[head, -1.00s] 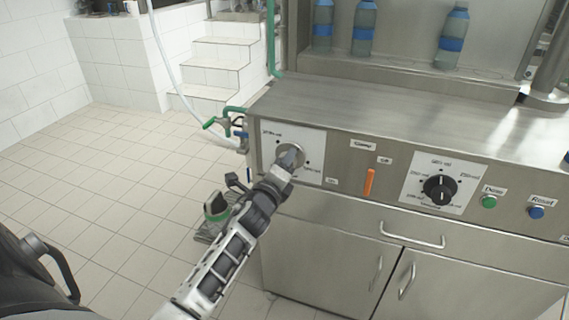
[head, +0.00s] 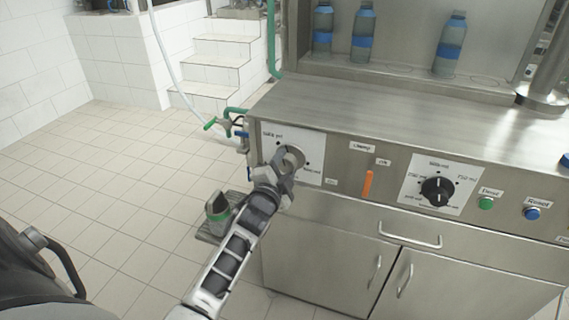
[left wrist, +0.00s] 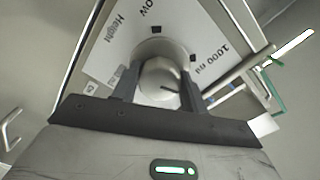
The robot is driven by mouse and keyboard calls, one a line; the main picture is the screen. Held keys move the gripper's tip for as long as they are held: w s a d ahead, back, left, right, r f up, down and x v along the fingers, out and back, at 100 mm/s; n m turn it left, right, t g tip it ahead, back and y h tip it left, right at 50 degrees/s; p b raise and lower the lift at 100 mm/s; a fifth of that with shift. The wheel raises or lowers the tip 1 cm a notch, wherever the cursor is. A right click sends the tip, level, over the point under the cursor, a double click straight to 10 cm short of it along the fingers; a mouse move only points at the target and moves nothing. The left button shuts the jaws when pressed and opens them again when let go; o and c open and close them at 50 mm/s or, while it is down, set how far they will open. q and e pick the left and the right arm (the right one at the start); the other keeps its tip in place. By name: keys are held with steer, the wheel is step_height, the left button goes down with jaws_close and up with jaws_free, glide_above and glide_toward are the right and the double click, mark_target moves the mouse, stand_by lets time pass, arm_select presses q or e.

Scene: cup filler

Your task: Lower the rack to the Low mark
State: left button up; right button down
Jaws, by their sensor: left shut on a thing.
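A round silver knob (head: 293,157) sits on a white dial plate (head: 312,143) at the left of the machine's steel front. In the left wrist view the knob (left wrist: 160,76) is between the fingers, and the plate (left wrist: 205,45) reads "Low", "Height" and "1000 ml". My left gripper (head: 284,163) is shut on the knob, and it also shows in the left wrist view (left wrist: 158,90). The fingers cover part of the knob and plate, and I cannot tell which mark the knob points to. I cannot make out the rack for certain. My right gripper is not in view.
An orange lever (head: 367,185), a black dial (head: 437,191), a green button (head: 486,203) and a blue button (head: 532,213) are to the right. Several bottles stand behind the steel counter (head: 390,110). A pedal-like thing (head: 217,208) lies on the tiled floor.

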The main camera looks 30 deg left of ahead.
arm_select(q)
steer(key=n+p, duration=0.1)
steer(key=n, duration=0.2)
steer(key=shift+n, duration=0.4)
steer(key=n+p, duration=0.1)
steer(key=n, duration=0.2)
steer(key=shift+d+n, duration=0.1)
steer(key=shift+n, duration=0.2)
steer(key=n+p, duration=0.1)
steer(key=n, duration=0.1)
steer(key=shift+n, duration=0.4)
steer(key=n, duration=0.4)
steer(key=shift+f+p, duration=0.1)
steer(key=shift+p, duration=0.3)
steer(key=n, duration=0.8)
steer(key=shift+d+n, duration=0.1)
steer(key=shift+n, duration=1.3)
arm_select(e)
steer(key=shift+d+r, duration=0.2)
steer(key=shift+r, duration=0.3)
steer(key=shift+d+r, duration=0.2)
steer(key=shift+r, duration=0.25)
arm_select(q)
steer(key=shift+n, duration=0.3)
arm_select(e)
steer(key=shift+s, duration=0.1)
